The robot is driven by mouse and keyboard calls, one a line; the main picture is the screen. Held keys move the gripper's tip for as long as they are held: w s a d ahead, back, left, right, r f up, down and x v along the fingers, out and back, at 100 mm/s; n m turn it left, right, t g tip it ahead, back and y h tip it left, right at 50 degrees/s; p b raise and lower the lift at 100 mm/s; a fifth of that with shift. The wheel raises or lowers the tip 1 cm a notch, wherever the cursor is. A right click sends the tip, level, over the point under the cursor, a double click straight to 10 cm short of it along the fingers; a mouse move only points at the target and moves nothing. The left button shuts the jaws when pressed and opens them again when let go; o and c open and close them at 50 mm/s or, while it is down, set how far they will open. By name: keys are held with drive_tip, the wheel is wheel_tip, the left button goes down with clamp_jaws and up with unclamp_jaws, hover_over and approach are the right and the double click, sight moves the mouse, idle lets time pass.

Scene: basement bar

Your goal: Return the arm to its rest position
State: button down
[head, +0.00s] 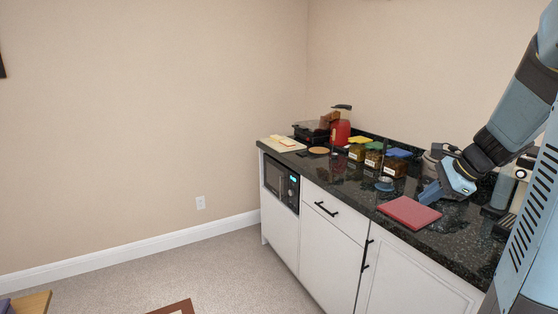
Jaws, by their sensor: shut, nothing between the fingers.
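My arm reaches in from the right edge of the head view, bent downward over the dark counter (345,183). My gripper (430,194) points down and to the left, just above or beside a red mat (409,212). It is shut, with nothing seen between the fingers. I cannot tell whether the fingertips touch the counter. The arm hides part of the counter's right end.
Several jars with coloured lids (374,158) stand along the counter's back. A red kettle (340,132) and a cutting board (282,144) are at the far end. A microwave (281,183) sits under the counter. The carpet (225,270) at left is mostly clear.

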drive_tip(key=s+a+r+n+h, duration=0.2)
drive_tip(key=s+a+r+n, duration=0.1)
drive_tip(key=s+a+n, duration=0.4)
drive_tip(key=s+a+r+n+h, duration=0.2)
drive_tip(key=s+a+r+n, duration=0.2)
drive_tip(key=s+a+n, duration=0.4)
drive_tip(key=s+n, duration=0.3)
drive_tip(key=s, duration=0.1)
drive_tip(key=shift+n+t+h, duration=0.3)
drive_tip(key=shift+n, duration=0.1)
drive_tip(key=c, duration=1.8)
unclamp_jaws()
drive_tip(key=shift+s+d, duration=0.1)
